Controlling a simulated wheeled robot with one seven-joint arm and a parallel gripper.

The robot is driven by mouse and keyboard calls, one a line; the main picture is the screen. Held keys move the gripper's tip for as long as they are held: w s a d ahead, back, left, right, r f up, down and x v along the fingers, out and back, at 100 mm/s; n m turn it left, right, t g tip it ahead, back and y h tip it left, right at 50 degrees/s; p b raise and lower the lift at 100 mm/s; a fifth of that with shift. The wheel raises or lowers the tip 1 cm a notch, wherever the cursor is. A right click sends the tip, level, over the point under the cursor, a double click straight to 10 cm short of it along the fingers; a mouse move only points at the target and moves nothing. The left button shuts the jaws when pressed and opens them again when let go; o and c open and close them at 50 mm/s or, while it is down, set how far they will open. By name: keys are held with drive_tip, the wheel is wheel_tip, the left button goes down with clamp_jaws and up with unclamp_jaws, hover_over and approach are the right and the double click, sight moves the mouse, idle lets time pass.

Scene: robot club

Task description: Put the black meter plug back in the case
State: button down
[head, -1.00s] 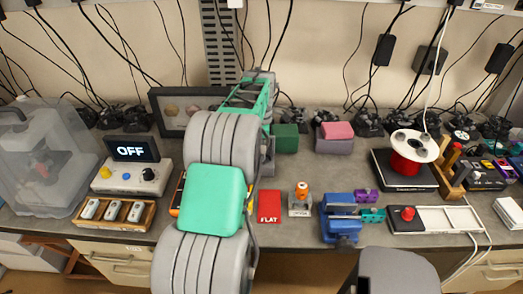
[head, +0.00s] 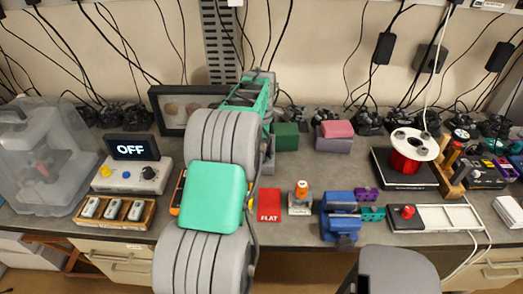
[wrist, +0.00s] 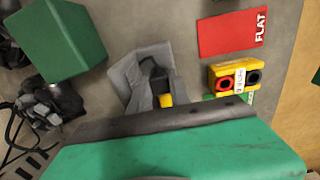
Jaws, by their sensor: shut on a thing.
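In the wrist view the green body of my gripper (wrist: 160,92) fills the bottom, with a dark bar along its edge. Beyond the bar, my gripper is shut on a small black piece (wrist: 149,70), likely the meter plug, partly hidden. Grey angular walls (wrist: 127,76) stand around it; I cannot tell whether they are the case or finger parts. A yellow block (wrist: 218,72) with a red and a black round socket and a white label lies right of it, partly covered by my gripper. In the head view my arm hides most of this area.
A red FLAT block (head: 269,205) and a green block (head: 286,135) lie near my gripper. An orange-topped piece (head: 301,194) and a blue vise (head: 340,215) stand to the right. The OFF display (head: 131,147) and a wooden tray (head: 100,224) stand left. Cables hang behind.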

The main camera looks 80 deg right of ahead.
drive_tip(key=shift+f, duration=0.1)
idle(0.3)
drive_tip(key=c, duration=1.6)
unclamp_jaws()
drive_tip(key=o, duration=0.5)
